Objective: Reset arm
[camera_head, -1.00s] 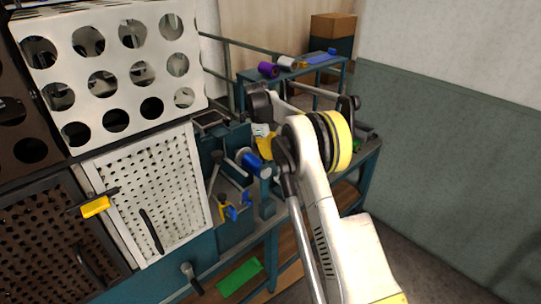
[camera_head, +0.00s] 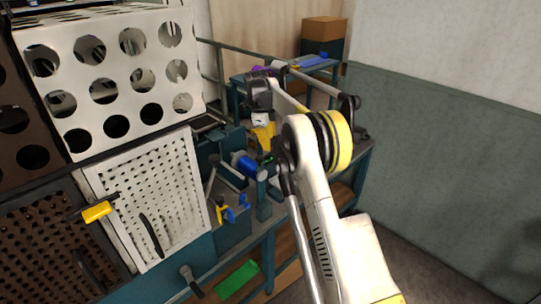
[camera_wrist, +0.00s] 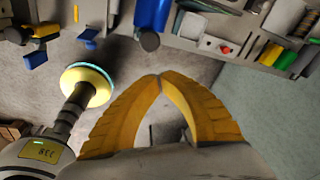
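My gripper (camera_head: 263,138) hangs from the folded end of my arm, above the workbench. Its yellow fingers show only small in the head view. In the wrist view my gripper (camera_wrist: 160,76) is seen close up, with the two curved yellow fingertips together. Nothing shows between the fingers, only grey floor behind them. No object is held.
The workbench (camera_head: 262,224) carries a blue cylinder (camera_head: 243,163) and blue-yellow clamps (camera_head: 230,211) left of my gripper. A white perforated cabinet (camera_head: 150,195) stands at left. Another bench (camera_head: 318,66) is behind. Floor at right is clear.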

